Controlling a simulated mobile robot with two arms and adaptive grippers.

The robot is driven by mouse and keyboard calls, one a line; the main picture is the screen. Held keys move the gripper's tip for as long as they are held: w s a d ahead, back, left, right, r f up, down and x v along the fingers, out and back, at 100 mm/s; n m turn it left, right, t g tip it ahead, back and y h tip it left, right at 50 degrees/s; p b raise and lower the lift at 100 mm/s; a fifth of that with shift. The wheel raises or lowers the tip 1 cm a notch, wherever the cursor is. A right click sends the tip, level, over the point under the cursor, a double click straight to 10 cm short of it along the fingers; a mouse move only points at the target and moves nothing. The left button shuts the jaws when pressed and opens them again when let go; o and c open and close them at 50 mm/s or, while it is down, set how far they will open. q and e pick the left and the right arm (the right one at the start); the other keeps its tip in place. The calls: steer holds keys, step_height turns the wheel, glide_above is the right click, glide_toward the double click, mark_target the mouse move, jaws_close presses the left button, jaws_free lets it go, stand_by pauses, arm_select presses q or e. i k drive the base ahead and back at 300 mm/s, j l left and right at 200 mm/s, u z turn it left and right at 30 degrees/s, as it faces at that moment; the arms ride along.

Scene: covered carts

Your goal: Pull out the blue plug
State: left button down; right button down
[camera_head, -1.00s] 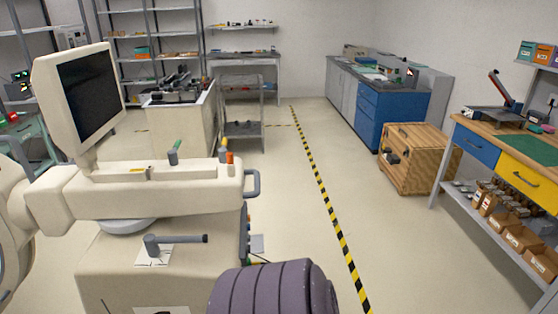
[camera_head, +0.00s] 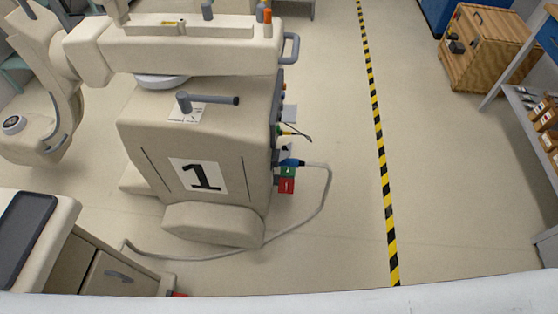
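The blue plug (camera_head: 292,162) sits at the right side of the beige cart marked 1 (camera_head: 150,140). It appears seated in the side panel, just above a green block (camera_head: 287,171) and a red block (camera_head: 286,186). A grey cable (camera_head: 325,195) runs from the plug, loops right and down to the floor, then passes left in front of the cart. The socket itself is too small to make out. Neither of my grippers is in view.
A yellow-green connector with a short dark lead (camera_head: 290,130) is above the blue plug. A second beige unit with a drawer (camera_head: 95,265) stands at lower left. A wooden crate (camera_head: 485,50) is at upper right. Floor right of the cart is clear, crossed by yellow-black tape (camera_head: 380,150).

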mark_target(289, 162)
steer(key=i+l+u, duration=0.1)
steer(key=l+u, duration=0.25)
steer(key=i+l+u, duration=0.1)
steer(key=u, duration=0.25)
steer(key=l+u, duration=0.45)
steer(key=l, duration=0.65)
steer(key=l+u, duration=0.15)
steer(key=l, duration=0.6)
steer(key=l+u, duration=0.1)
steer(key=l, duration=0.7)
steer(key=l+u, duration=0.15)
steer(key=l, duration=0.6)
steer(key=k+l+u, duration=0.1)
steer(key=l, duration=0.6)
steer(key=k+l, duration=0.1)
steer(key=l, duration=0.4)
steer(key=k+l, duration=0.1)
steer(key=l, duration=0.4)
